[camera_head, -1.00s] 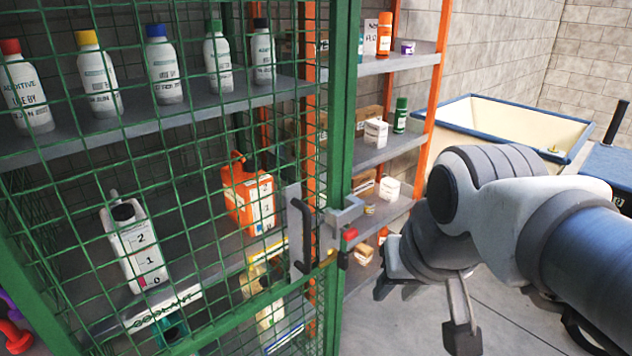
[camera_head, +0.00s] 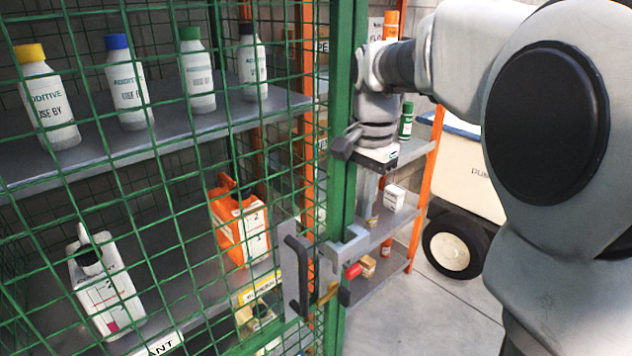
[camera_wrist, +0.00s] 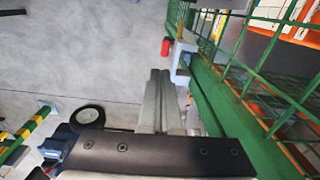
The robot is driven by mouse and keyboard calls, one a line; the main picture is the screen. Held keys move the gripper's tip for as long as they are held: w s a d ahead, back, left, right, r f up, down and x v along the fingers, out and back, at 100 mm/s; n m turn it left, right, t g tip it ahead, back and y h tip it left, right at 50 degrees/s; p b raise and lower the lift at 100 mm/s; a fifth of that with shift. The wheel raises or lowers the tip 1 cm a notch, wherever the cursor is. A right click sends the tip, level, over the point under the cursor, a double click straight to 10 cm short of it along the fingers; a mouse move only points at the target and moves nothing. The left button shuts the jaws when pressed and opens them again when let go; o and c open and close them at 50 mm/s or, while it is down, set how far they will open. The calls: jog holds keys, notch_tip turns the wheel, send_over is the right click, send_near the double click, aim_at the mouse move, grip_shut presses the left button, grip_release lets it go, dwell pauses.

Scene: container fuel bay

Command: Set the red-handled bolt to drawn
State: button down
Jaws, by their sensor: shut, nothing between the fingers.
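The bolt's red handle (camera_head: 353,271) sticks out at the right of the grey latch bracket (camera_head: 345,248) on the green cage door's edge. A brass-coloured part (camera_head: 328,293) shows just left of and below it. In the wrist view the red handle (camera_wrist: 166,46) is beyond the fingertips, beside the green frame. My gripper (camera_head: 367,212) points down above the bolt, close to the green post, its fingers together and empty. The closed fingers also show in the wrist view (camera_wrist: 160,73). They look apart from the handle. The bolt's far end is hard to make out.
A black pull handle (camera_head: 298,275) on a grey plate sits left of the bolt. Green mesh (camera_head: 150,200) covers shelves of bottles and jugs. Orange-framed shelves (camera_head: 425,200) stand behind my gripper, with a wheeled cart (camera_head: 460,180) beyond. Floor at lower right is clear.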

aim_at(356, 268)
jog(key=shift+w+f+m, duration=0.25)
jog(key=shift+w+m, duration=0.05)
jog(key=shift+w, duration=0.7)
jog(key=shift+s, duration=0.1)
notch_tip(356, 268, down, 14)
jog(key=shift+b, duration=0.75)
notch_tip(356, 268, down, 4)
jog(key=shift+r+b, duration=0.1)
jog(key=shift+b, duration=0.95)
jog(key=shift+s, duration=0.1)
jog(key=shift+r, duration=0.1)
